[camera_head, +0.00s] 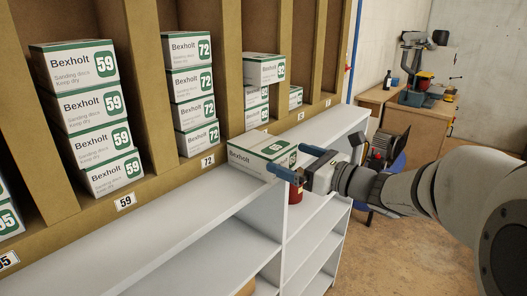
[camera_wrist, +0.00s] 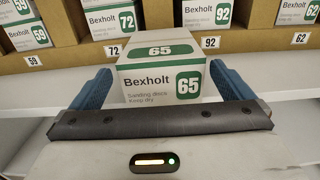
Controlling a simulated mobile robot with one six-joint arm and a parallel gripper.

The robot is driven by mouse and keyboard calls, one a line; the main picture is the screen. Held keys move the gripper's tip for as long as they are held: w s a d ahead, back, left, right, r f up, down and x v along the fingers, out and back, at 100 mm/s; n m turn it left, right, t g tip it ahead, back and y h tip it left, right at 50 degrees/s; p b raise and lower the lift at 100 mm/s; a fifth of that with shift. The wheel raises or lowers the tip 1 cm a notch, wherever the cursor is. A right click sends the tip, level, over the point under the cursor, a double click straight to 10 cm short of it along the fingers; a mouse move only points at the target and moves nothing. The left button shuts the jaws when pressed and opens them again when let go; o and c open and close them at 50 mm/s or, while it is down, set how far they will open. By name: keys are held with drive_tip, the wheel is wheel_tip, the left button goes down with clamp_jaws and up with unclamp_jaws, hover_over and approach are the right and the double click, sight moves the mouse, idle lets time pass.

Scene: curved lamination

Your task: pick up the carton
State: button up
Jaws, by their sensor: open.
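The carton (camera_head: 252,157) is a white and green Bexholt box marked 65. It sits upright on the white shelf top in front of the wooden rack. In the wrist view the carton (camera_wrist: 160,80) faces me squarely, with its front and top showing. My gripper (camera_head: 298,163) is open, with blue fingers. In the wrist view my gripper (camera_wrist: 160,72) has one finger at each side of the carton's near part. The right finger looks very close to the carton and the left one slightly apart; I cannot tell whether either touches.
A wooden rack (camera_head: 141,108) behind holds stacks of similar cartons, marked 59 (camera_head: 87,107) and 72 (camera_head: 187,53) among others. The white shelf top (camera_head: 180,215) is clear to the left of the carton. A red container (camera_head: 295,194) stands below my gripper. A workbench (camera_head: 414,119) stands far right.

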sight(270, 150)
drive_tip(key=p+x, duration=0.1)
drive_tip(key=x, duration=0.6)
drive_tip(key=shift+w+a+f+p, duration=0.15)
drive_tip(key=shift+w+f+p, duration=0.05)
drive_tip(key=shift+p, duration=0.1)
drive_tip(key=shift+c, duration=0.2)
drive_tip(key=c, duration=0.6)
drive_tip(key=shift+o, duration=0.2)
drive_tip(key=shift+r, duration=0.1)
